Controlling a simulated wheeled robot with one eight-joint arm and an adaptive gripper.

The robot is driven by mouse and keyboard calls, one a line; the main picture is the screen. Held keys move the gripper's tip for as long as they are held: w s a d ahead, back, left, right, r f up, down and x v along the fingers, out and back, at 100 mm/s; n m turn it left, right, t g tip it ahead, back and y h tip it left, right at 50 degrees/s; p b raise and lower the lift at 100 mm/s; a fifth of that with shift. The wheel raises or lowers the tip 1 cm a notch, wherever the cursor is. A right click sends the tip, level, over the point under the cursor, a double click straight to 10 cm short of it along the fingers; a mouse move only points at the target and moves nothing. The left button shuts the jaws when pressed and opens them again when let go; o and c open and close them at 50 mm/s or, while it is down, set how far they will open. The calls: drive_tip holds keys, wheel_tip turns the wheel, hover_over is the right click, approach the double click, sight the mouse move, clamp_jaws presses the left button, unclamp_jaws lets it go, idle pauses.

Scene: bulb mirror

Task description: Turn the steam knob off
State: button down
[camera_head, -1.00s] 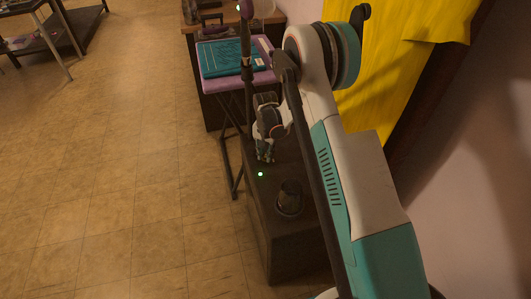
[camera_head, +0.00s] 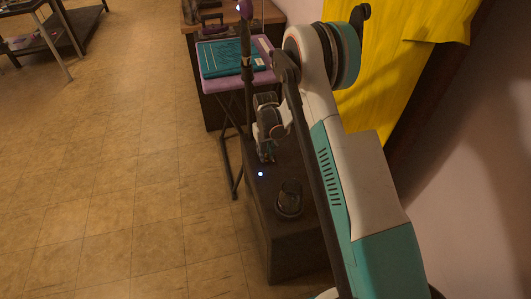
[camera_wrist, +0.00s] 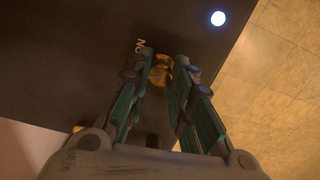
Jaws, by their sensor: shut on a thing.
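The steam knob (camera_wrist: 161,72) shows in the wrist view as a small brass-coloured piece on the dark top of a box. My gripper (camera_wrist: 163,65) has its fingertips on either side of it and is shut on it. A pale "ON" mark (camera_wrist: 141,46) is beside the knob. A lit bluish-white lamp (camera_wrist: 218,18) sits near the box edge. In the head view my gripper (camera_head: 266,157) points down at the box top, the lamp (camera_head: 260,174) is close by, and the knob is hidden.
The dark box (camera_head: 285,252) carries a round dark object (camera_head: 290,198) near its front. Behind are a folding stand with a teal item (camera_head: 228,58) and a wooden table (camera_head: 188,27). A yellow cloth (camera_head: 400,60) hangs at right. Open tiled floor lies left.

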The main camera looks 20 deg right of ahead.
drive_tip(key=shift+n, duration=2)
drive_tip(key=c, duration=1.4)
unclamp_jaws()
drive_tip(key=shift+r, duration=0.1)
wheel_tip(320, 180, up, 12)
